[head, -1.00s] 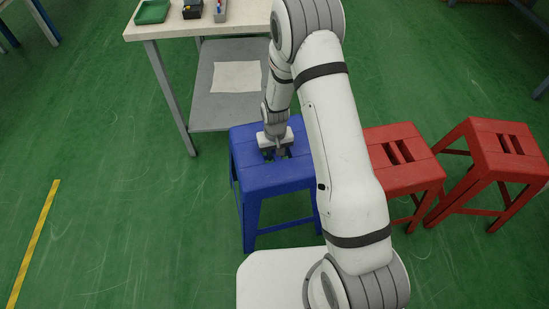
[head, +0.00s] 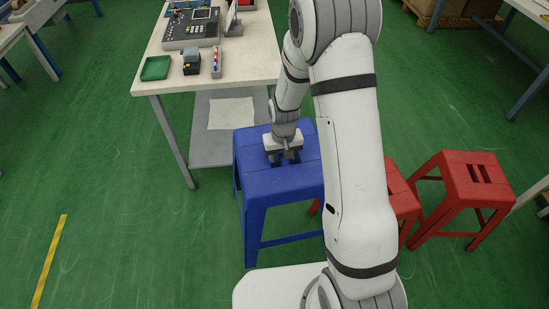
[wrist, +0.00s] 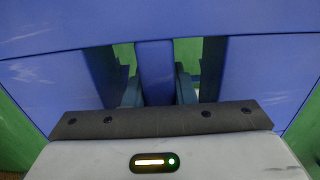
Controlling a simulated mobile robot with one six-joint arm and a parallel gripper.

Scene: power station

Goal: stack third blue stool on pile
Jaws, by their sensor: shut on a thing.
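A blue stool (head: 262,190) stands upright in the middle of the head view, in front of the table. My gripper (head: 284,158) points down at its seat and is shut on the bar between the two slots. In the wrist view the bar (wrist: 155,72) lies between my two fingers (wrist: 158,88), which reach into the slots. My arm hides part of the stool's right side. I cannot tell whether the stool's feet touch the floor. No other blue stool or pile shows.
Two red stools stand to the right; the nearer one (head: 401,198) is partly behind my arm, the farther one (head: 470,182) is clear. A cream table (head: 250,62) holds a green tray (head: 155,68) and a control panel (head: 190,30). Green floor is open at left.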

